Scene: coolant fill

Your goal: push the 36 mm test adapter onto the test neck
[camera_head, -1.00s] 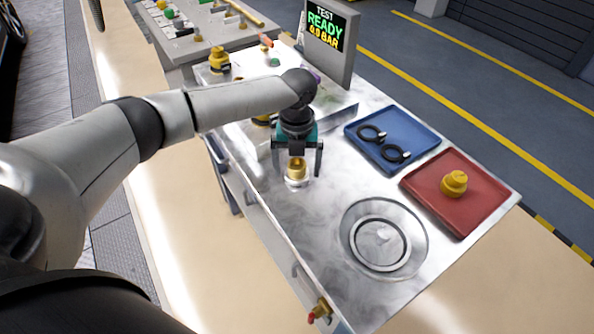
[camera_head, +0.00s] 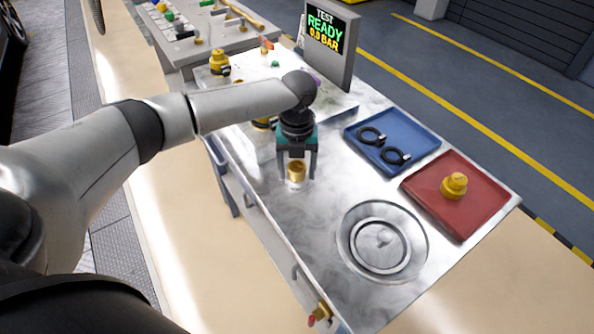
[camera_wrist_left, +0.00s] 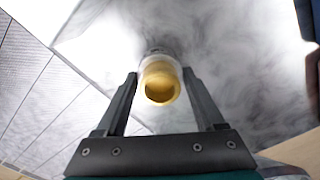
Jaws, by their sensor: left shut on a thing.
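My left gripper (camera_head: 297,174) points down over the bench, its fingers shut on a small brass-coloured, ring-like piece, which I take to be the 36 mm test adapter (camera_head: 296,171). In the left wrist view the adapter (camera_wrist_left: 160,82) is a yellow cylinder with a dark round bore, between the two fingers (camera_wrist_left: 160,75). A pale, glassy or silvery collar shows at its far end. I cannot tell whether this collar is the test neck, or how the adapter is seated. No size marking is legible. My right gripper is out of view.
A blue tray (camera_head: 409,128) holds two black rings. A red tray (camera_head: 480,211) holds a yellow cap-like part (camera_head: 454,186). A round glassy dish (camera_head: 345,243) stands near the front. A screen (camera_head: 331,45) reads TEST READY. Another yellow part (camera_head: 219,63) stands at the back left.

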